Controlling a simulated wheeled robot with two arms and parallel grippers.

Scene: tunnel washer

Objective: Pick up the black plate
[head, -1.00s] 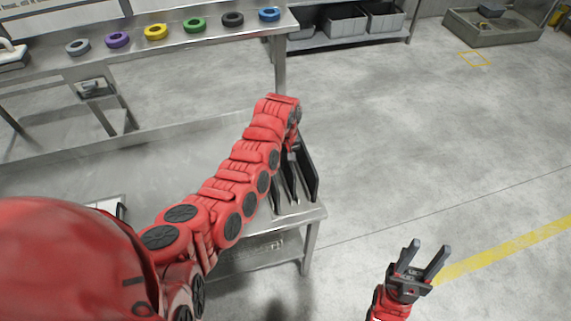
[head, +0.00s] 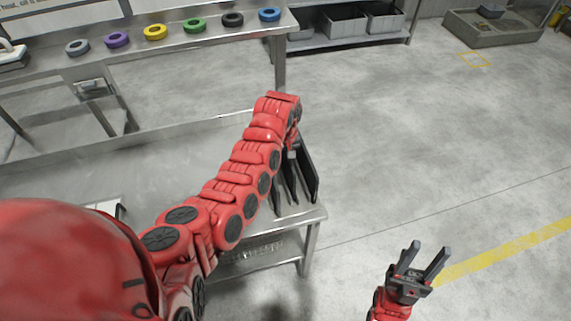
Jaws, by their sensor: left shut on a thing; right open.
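The black plate (head: 308,168) stands upright at the right end of the steel table (head: 200,150). My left gripper (head: 291,182) reaches down beside it from the end of my red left arm and is shut on the black plate; the exact grip is partly hidden by the arm and the dark fingers. I cannot tell whether the plate's lower edge touches the table. My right gripper (head: 425,262) is open and empty, held over the floor to the right of the table.
A shelf behind holds several coloured rings, among them a blue ring (head: 269,14) and a yellow ring (head: 155,32). Grey bins (head: 345,20) stand on a rack at the back. A low basin (head: 490,30) is at the far right. The floor on the right is clear.

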